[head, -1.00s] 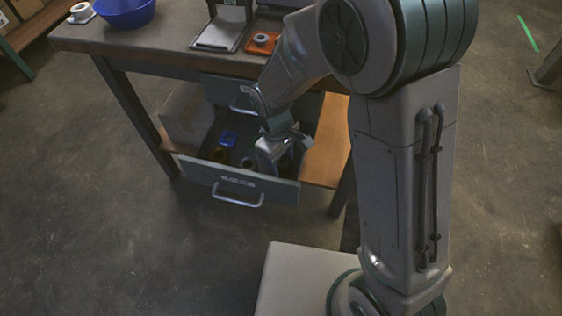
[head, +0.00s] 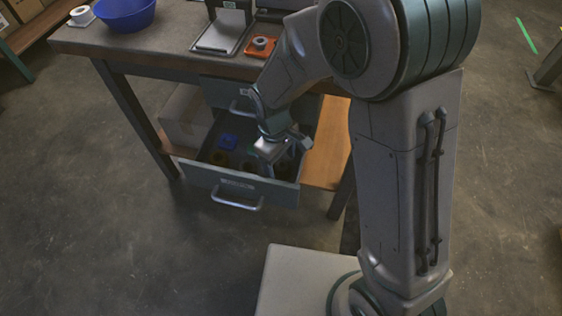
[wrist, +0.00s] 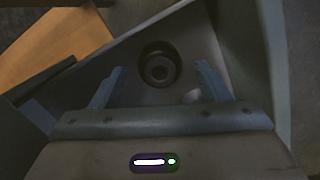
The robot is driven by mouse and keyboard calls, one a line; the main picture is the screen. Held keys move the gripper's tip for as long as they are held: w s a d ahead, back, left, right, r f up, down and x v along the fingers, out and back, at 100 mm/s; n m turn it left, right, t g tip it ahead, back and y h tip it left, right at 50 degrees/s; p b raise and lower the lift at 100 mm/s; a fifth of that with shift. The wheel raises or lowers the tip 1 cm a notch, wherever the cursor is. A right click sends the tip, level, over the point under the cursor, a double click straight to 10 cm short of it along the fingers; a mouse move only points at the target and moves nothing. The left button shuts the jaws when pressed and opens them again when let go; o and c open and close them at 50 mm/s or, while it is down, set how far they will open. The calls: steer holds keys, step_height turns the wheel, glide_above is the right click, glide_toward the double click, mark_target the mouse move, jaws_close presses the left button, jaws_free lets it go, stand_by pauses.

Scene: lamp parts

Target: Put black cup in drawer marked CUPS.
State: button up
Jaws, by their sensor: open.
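A round black cup (wrist: 160,65) sits on the floor of an open drawer in the wrist view, seen from above. My gripper (wrist: 160,75) is open, with one finger on each side of the cup in that view and a visible gap to each. In the head view my gripper (head: 280,163) is down in the right part of the open drawer (head: 215,176), and the cup cannot be made out there. The drawer front has a handle and a small label (head: 237,183) too blurred to read.
The drawer also holds a small blue object (head: 228,142) and dark round items at left. A closed drawer front (head: 225,94) is above it. The workbench top (head: 170,62) carries a blue bowl (head: 125,12) and an orange tray (head: 262,46). A wooden shelf (head: 325,150) is at right.

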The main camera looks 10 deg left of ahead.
step_height(320, 180, up, 11)
steer(key=a+p, duration=0.1)
steer(key=p, duration=0.1)
steer(key=shift+w+f, duration=0.2)
steer(key=shift+w, duration=0.1)
